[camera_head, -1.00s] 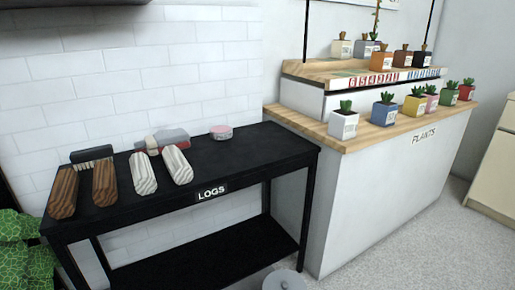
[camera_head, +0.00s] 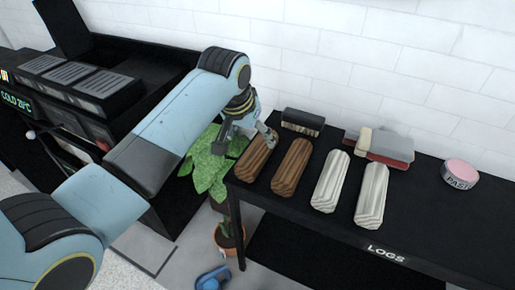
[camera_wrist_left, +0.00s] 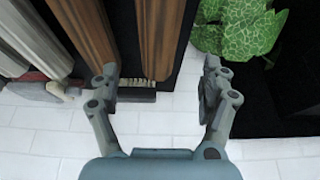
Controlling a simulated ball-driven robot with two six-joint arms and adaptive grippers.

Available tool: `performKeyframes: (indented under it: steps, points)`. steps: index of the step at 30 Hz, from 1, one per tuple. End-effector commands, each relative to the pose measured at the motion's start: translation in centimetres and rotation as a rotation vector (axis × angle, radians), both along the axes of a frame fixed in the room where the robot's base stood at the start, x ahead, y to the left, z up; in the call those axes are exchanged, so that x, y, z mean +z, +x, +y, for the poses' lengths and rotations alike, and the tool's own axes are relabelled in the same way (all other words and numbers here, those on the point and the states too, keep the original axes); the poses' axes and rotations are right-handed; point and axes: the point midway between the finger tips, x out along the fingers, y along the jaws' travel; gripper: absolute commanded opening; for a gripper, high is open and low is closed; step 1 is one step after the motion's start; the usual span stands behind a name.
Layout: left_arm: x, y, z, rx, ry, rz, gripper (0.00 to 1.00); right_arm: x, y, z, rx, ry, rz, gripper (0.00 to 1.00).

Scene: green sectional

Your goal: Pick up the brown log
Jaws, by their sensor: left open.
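Two brown logs lie side by side at the left end of the black table (camera_head: 420,225): the outer brown log (camera_head: 254,160) and the inner brown log (camera_head: 292,168). My left gripper (camera_head: 248,137) is open at the far end of the outer log. In the left wrist view, the outer log (camera_wrist_left: 160,35) reaches in between the spread fingers (camera_wrist_left: 160,72), with gaps showing on both sides. The inner log (camera_wrist_left: 85,30) lies just outside the left finger. My right gripper is not in view.
Two white logs (camera_head: 330,181) lie to the right of the brown ones. A brush (camera_head: 303,121) lies behind the logs, near the white wall. A pink-topped tin (camera_head: 460,173) stands farther right. A leafy plant (camera_head: 210,165) stands beside the table's left end.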

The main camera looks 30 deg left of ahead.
Motion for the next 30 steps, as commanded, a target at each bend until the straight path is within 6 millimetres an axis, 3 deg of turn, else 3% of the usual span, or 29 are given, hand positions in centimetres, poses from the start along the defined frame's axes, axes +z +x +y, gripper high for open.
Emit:
performKeyframes:
  steps: [1,6,11,18,28,30]
  points:
    - [-1.2,0.3,0.0,0.000,0.000,0.004,0.80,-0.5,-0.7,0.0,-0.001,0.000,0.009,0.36]
    - [-3.6,1.3,0.1,0.000,0.000,0.002,0.80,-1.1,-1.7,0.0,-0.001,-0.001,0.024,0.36]
    - [-4.7,1.7,0.1,0.000,0.000,0.002,0.80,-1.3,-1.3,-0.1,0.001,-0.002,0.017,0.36]
    - [-8.2,3.0,0.1,0.000,0.000,0.002,0.80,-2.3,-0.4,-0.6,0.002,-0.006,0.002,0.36]
    - [-9.0,3.4,0.1,0.000,0.000,0.000,0.80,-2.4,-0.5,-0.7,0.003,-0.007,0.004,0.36]
    - [-9.0,3.4,0.1,0.000,0.000,0.000,0.72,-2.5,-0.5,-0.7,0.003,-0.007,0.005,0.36]
